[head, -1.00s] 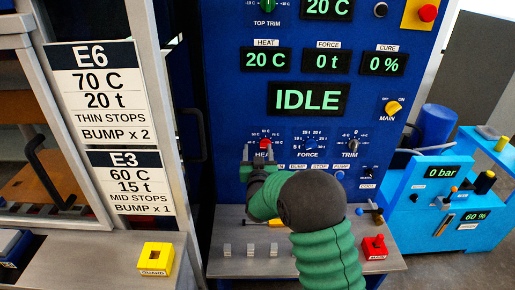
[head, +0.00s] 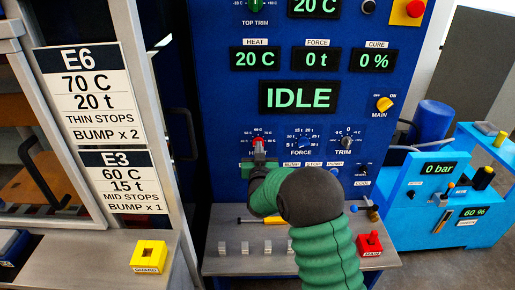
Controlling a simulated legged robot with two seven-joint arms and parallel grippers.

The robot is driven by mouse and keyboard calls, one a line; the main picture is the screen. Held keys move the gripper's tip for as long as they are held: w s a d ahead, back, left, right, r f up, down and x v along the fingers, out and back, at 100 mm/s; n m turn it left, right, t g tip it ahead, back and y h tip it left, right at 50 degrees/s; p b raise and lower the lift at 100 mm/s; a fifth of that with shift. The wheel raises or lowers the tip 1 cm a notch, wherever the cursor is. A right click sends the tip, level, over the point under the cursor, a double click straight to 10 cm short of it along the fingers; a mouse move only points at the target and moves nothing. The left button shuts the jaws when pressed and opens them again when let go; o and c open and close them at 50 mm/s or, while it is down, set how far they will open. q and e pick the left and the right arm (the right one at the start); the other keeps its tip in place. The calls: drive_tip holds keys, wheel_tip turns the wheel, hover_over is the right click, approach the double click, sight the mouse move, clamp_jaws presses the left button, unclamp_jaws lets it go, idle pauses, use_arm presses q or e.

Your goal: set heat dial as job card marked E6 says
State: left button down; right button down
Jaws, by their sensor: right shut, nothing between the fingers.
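The job card marked E6 (head: 88,98) hangs at the left and reads 70 C, 20 t, THIN STOPS, BUMP x 2. The red heat dial (head: 257,140) is on the blue panel, and my right gripper hides its lower part. The heat display (head: 255,59) reads 20 C. My right gripper (head: 259,150) is shut and empty right at the heat dial, its fingers over the dial's lower edge. I cannot tell if they touch it. My left gripper is not in view.
The force dial (head: 304,144) and trim dial (head: 346,143) sit just right of the heat dial. The status display (head: 301,97) reads IDLE. A second card, E3 (head: 117,180), hangs below E6.

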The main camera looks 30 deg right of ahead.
drive_tip(key=shift+d+r, duration=0.15)
drive_tip(key=shift+d, duration=0.05)
idle(0.7)
